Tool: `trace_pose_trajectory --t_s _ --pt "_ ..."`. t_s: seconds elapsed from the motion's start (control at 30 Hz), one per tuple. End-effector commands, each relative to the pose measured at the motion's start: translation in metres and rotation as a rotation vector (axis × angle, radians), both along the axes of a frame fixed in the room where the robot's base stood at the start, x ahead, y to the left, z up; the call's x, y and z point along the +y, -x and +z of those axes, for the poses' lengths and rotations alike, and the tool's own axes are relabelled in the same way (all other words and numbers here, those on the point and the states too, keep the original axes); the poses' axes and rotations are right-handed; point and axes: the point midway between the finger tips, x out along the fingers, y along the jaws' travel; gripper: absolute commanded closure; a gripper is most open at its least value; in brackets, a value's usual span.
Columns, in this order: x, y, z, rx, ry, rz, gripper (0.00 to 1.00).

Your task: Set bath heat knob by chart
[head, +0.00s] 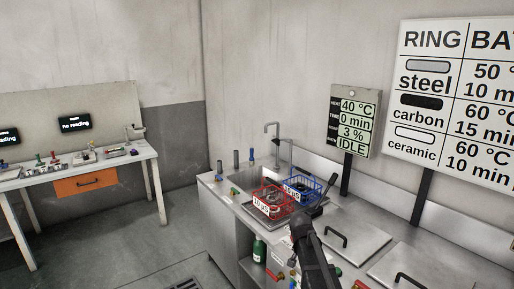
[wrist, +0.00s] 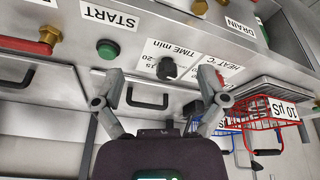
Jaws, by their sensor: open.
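The chart (head: 463,92) on the right wall reads steel 50 °C, carbon 60 °C, ceramic 60 °C. The display panel (head: 354,122) reads 40 °C, 0 min, 3 %, IDLE. In the wrist view, the HEAT °C label (wrist: 217,62) is partly covered by my right finger; I cannot make out its knob. The black TIME min knob (wrist: 168,67) lies beyond and between the open fingertips of my gripper (wrist: 160,76), with nothing held. A green START button (wrist: 107,49) is left of it.
A red-handled valve (wrist: 30,45) and the DRAIN label (wrist: 240,24) flank the panel. A bench (head: 75,165) stands left, with open floor between.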

Motion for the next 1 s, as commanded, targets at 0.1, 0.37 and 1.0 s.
trace_pose_trajectory --t_s 0.1,0.37,1.0 --pt "-0.001 0.034 -0.002 0.040 -0.009 0.058 0.08" --pt "0.001 0.135 -0.008 0.169 -0.056 0.276 0.08" --pt "0.007 0.225 -0.011 0.281 -0.130 0.533 0.08"
